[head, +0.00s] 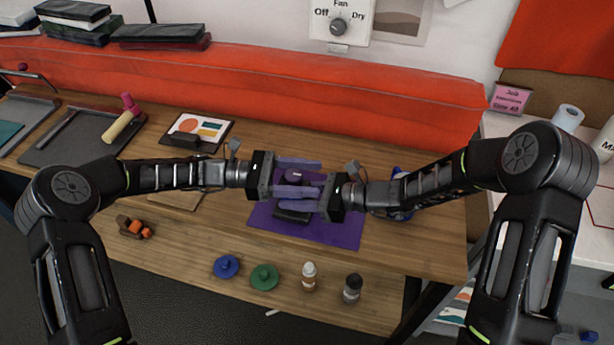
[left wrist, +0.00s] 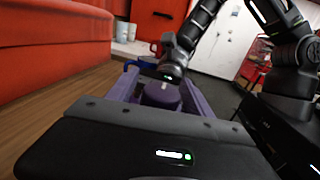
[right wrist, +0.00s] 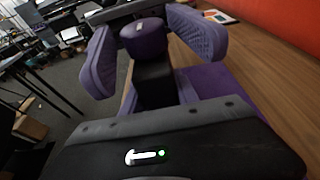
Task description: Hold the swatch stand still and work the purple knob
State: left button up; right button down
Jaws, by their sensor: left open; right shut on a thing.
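The purple knob (head: 295,174) sits on top of the dark swatch stand (right wrist: 155,82), over a purple mat (head: 338,232). The knob also shows in the left wrist view (left wrist: 161,95) and the right wrist view (right wrist: 143,38). My left gripper (head: 297,176) comes in from the left and is open. Its purple padded fingers stand on either side of the knob, with gaps visible in the right wrist view. My right gripper (head: 306,198) comes in from the right and is shut on the stand, low on its body. Its grip is mostly hidden by its own palm.
Blue (head: 227,266) and green (head: 264,276) knobbed discs and two small bottles (head: 309,276) stand along the front edge. Orange and brown blocks (head: 134,228) lie at left. A red bolster (head: 260,80) runs along the back. A wall dial (head: 338,27) reads Fan, Off, Dry.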

pick_arm(q)
jog(key=w+a, duration=0.1)
jog(key=a, duration=1.1)
jog(key=shift+w, duration=0.3)
pick_arm(e)
jog(key=c, duration=0.8)
grip_release()
jog(key=shift+c, duration=0.2)
jog(key=v, duration=1.2)
pick_arm(q)
jog(key=shift+s, duration=0.1)
pick_arm(e)
jog(key=shift+f, duration=0.1)
